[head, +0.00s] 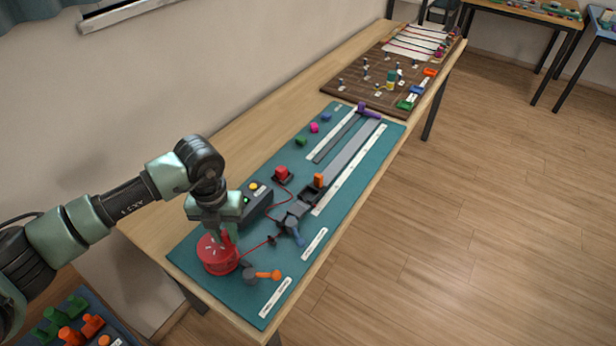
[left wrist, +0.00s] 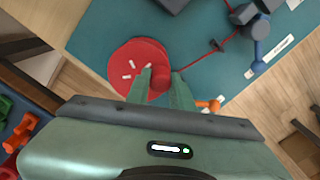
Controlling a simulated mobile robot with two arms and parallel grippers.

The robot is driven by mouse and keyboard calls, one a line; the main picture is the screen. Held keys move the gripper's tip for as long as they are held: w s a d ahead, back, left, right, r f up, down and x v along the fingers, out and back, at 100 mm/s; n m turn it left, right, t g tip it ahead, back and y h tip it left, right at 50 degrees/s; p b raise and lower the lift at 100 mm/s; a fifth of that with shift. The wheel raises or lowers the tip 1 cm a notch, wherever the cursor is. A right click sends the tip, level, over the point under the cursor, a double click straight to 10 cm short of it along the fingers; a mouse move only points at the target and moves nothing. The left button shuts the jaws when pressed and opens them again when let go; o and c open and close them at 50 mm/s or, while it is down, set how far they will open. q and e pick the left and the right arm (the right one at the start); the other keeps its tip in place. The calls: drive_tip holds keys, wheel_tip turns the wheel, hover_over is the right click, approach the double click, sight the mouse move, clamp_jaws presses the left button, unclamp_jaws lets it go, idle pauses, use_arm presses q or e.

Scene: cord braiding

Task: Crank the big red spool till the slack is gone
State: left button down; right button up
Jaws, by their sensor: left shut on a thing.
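The big red spool (head: 214,262) sits at the near left end of the teal mat (head: 190,262); its disc also shows in the left wrist view (left wrist: 122,82). My left gripper (head: 226,236) is over the spool, shut on its red crank knob (left wrist: 160,77), with one green finger on each side. A red cord (head: 254,247) runs from the spool, looking straight, through a small dark guide (head: 272,239) to a dark grey fitting with a blue lever (head: 298,238). Farther on, the red cord curves near a red block (head: 282,172). My right gripper is not in view.
An orange-handled lever (head: 268,275) stands close to the spool's right. A dark box (head: 257,203) with a yellow button is behind the gripper. Grey rails (head: 350,155) run along the mat. A brown board (head: 350,88) with pegs lies farther along the table.

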sight(202, 250)
use_arm(q)
drive_tip(key=shift+f, duration=0.1)
drive_tip(key=shift+s+r, duration=0.1)
drive_tip(key=shift+r, duration=0.1)
drive_tip(key=shift+s+p, duration=0.5)
drive_tip(key=shift+p, duration=0.1)
drive_tip(key=s+a+p, duration=0.2)
drive_tip(key=shift+s+a+p, duration=0.3)
drive_tip(key=shift+a+p, duration=0.05)
drive_tip(key=shift+a, duration=0.05)
drive_tip(key=w+a, duration=0.2)
drive_tip(key=a, duration=0.1)
drive_tip(key=shift+w+a+f, duration=0.1)
drive_tip(key=shift+w+a, duration=0.05)
drive_tip(key=shift+w, duration=0.05)
drive_tip(key=w+b, duration=0.1)
drive_tip(key=w+d+b, duration=0.1)
drive_tip(key=w+b, duration=0.1)
drive_tip(key=shift+w+d+f+b, duration=0.15)
drive_tip(key=shift+w+d+b, duration=0.2)
drive_tip(key=shift+b, duration=0.05)
drive_tip(key=d, duration=0.2)
drive_tip(key=s+d, duration=0.1)
drive_tip(key=shift+d, duration=0.4)
drive_tip(key=shift+s+d, duration=0.3)
drive_tip(key=shift+s, duration=0.35)
